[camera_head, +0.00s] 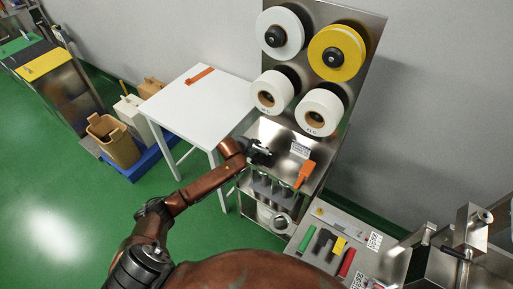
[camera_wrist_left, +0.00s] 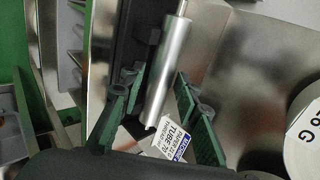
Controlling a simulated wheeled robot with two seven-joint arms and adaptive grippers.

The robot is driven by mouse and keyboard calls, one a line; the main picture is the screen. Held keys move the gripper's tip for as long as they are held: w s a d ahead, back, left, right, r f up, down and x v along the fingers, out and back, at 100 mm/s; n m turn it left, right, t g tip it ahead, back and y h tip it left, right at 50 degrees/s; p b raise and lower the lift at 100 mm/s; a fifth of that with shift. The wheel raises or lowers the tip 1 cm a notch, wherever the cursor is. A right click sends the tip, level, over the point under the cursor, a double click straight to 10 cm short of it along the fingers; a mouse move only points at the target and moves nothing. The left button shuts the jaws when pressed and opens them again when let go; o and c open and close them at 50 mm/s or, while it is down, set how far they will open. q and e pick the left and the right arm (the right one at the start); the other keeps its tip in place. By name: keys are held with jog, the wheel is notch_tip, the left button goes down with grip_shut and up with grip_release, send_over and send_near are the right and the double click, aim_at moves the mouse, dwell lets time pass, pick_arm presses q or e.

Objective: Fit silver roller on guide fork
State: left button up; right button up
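My left gripper (camera_head: 262,155) is in front of the upright steel machine, below the spools, in the head view. In the left wrist view its green-padded fingers (camera_wrist_left: 160,100) stand apart on either side of a silver roller (camera_wrist_left: 168,70). The roller is a smooth, slanted cylinder with a thinner shaft at its upper end. The fingers look open, and I cannot see firm contact on both sides. In the head view the roller cannot be made out at the gripper. I cannot identify the guide fork for certain. My right gripper is not in view.
A yellow spool (camera_head: 337,53) and white spools (camera_head: 280,33) hang above the gripper. An orange handle-like part (camera_head: 305,174) is just right of it. A white table (camera_head: 200,105) stands to the left. A printed label (camera_wrist_left: 165,138) shows near the fingers.

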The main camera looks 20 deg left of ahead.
pick_arm(q)
jog(key=shift+c, duration=0.5)
grip_shut()
jog(key=shift+r, duration=0.1)
